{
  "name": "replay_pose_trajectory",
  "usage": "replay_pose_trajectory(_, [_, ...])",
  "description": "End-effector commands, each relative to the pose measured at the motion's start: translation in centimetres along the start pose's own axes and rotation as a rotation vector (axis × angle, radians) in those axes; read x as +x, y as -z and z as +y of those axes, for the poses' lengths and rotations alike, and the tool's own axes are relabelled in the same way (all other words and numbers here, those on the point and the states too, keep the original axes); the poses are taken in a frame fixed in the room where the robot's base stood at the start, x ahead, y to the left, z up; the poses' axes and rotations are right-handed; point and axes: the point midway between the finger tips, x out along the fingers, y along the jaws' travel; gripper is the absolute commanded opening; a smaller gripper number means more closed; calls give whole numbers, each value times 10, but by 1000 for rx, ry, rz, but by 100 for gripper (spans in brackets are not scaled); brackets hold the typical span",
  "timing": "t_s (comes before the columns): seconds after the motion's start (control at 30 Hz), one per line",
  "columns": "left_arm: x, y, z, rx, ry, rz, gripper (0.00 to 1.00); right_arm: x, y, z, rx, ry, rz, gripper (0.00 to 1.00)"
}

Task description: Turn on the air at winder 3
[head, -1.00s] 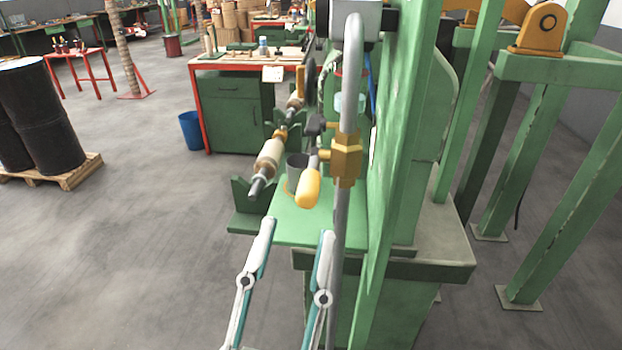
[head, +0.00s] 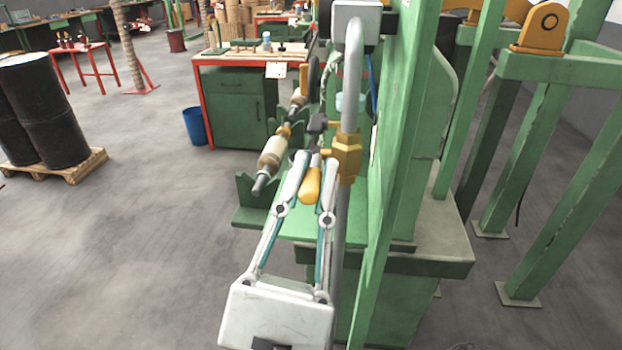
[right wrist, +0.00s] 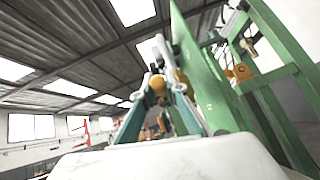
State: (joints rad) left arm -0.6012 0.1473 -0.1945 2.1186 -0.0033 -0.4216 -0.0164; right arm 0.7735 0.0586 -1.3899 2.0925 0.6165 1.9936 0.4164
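The air valve is a brass body (head: 347,158) on a grey vertical pipe, with a yellow lever handle (head: 310,186) sticking out to its left toward me. My right gripper (head: 315,160) is open, with one finger on each side of the yellow handle. A gap shows on the left side of the handle; I cannot tell whether the right finger touches it. In the right wrist view the yellow handle (right wrist: 158,85) shows between the fingers, near the tips. My left gripper is not in view.
The green winder frame (head: 395,190) stands close to the right of the pipe (head: 341,230). A spindle with a pale roll (head: 272,156) lies left of the handle. A green workbench (head: 237,105) and a blue bin (head: 198,127) stand behind.

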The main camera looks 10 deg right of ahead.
Motion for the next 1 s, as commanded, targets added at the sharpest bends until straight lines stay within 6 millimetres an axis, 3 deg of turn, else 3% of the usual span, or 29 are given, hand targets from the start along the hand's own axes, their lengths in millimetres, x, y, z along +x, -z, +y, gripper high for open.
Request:
replay_pose_trajectory(0.4, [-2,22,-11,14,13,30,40,9,-11,2,-15,23,142,0])
replay_pose_trajectory(0.73, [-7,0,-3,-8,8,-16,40,12,-10,3,-33,35,243,0])
replay_pose_trajectory(0.97, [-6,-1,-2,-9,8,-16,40,12,-10,3,-34,34,241,0])
replay_pose_trajectory(1.0, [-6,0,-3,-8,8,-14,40,12,-10,3,-34,34,241,23])
